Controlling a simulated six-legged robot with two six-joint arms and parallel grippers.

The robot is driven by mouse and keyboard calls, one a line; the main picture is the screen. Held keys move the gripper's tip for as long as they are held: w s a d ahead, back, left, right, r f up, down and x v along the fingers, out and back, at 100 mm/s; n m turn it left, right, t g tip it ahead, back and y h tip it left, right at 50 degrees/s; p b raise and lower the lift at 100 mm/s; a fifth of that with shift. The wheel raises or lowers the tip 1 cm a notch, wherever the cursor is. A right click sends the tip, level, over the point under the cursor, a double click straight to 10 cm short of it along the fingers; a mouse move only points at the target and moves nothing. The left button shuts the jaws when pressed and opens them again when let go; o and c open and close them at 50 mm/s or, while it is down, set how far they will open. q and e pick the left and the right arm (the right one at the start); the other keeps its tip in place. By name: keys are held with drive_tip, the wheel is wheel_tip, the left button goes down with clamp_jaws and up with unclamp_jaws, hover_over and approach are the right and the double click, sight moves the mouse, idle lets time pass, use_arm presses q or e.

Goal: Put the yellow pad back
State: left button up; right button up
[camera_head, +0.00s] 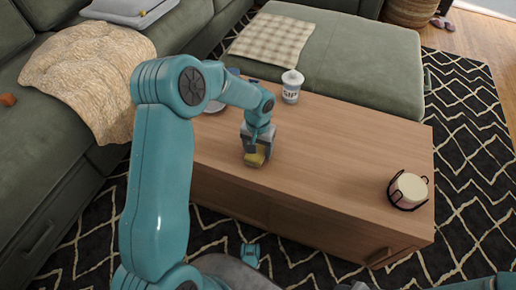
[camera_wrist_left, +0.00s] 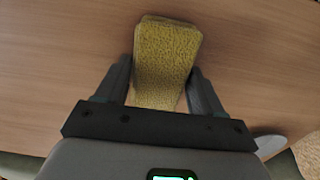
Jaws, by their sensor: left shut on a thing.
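The yellow pad (camera_head: 254,160) is a small block with a rough, sponge-like surface, at the near left edge of the wooden coffee table (camera_head: 330,150). My left gripper (camera_head: 257,150) is over it with the fingers pointing down. In the left wrist view the yellow pad (camera_wrist_left: 165,55) sits between the two fingers of my left gripper (camera_wrist_left: 162,80), which is shut on it. The pad is on or just above the tabletop; I cannot tell which.
A black wire holder (camera_head: 407,205) with pale round pieces stands at the table's right end. A white lidded jar (camera_head: 292,86) stands at the back. My left arm hides part of the table's left end. The middle is clear. Green sofa seats (camera_head: 345,65) border the table behind.

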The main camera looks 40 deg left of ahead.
sight(258, 147)
use_arm(q)
drive_tip(key=shift+r, duration=0.1)
drive_tip(key=shift+f, duration=0.2)
drive_tip(key=o, duration=0.9)
drive_tip(key=shift+o, duration=0.2)
drive_tip(key=shift+r, duration=0.2)
wheel_tip(258, 147, up, 12)
drive_tip(key=p, duration=0.4)
drive_tip(key=shift+s, duration=0.1)
